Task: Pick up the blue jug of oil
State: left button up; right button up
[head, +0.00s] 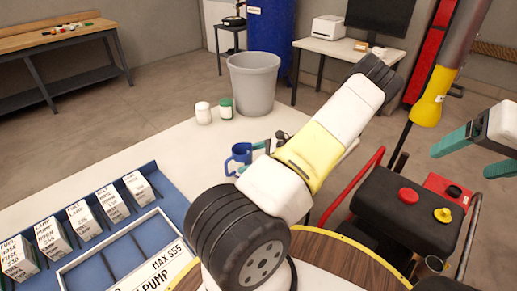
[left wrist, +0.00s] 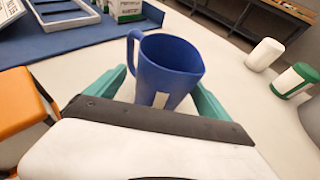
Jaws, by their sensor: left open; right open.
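The blue jug (head: 239,155) stands upright on the white table, its handle to the left. In the left wrist view the blue jug (left wrist: 170,68) shows its open top and a pale label low on its side. My left gripper (left wrist: 160,92) is open, with one teal finger on either side of the jug's lower part; I cannot tell whether they touch it. In the head view my left gripper (head: 253,158) is mostly hidden behind my own arm. My right gripper (head: 463,161) is open and empty in the air at the far right.
A blue tray (head: 152,170) with several labelled boxes lies at left. A black machine with a red handle (head: 352,185) stands at right.

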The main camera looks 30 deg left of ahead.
pick_arm(q)
jog(key=shift+x, duration=1.5)
jog(key=shift+w, duration=0.1)
jog(key=c, duration=1.6)
jog(key=shift+c, duration=0.6)
jog(key=shift+r, duration=0.1)
